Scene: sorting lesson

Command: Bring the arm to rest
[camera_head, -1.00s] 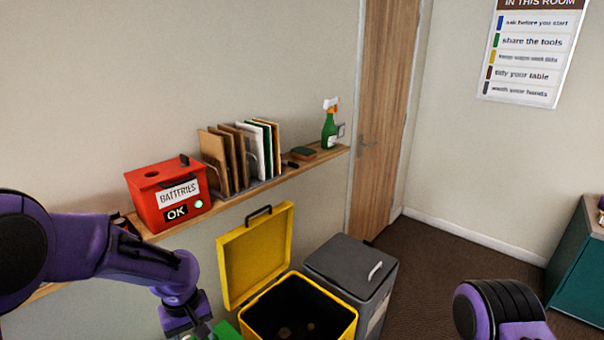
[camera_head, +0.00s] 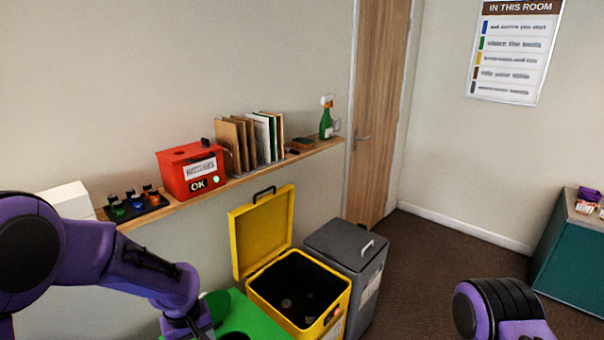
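My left arm (camera_head: 140,270) is purple and black and comes in from the left. It bends downward near the green bin, and its gripper is below the bottom edge of the head view. Only a rounded purple and black part of my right arm (camera_head: 500,310) shows at the bottom right. Its gripper is out of view too. I cannot see whether either gripper holds anything.
An open yellow bin (camera_head: 330,297) with small items inside stands between a green bin (camera_head: 245,314) and a closed grey bin (camera_head: 350,245). A wall shelf (camera_head: 240,180) holds a red battery box (camera_head: 190,172). A teal cabinet (camera_head: 575,255) stands right. Carpet between is clear.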

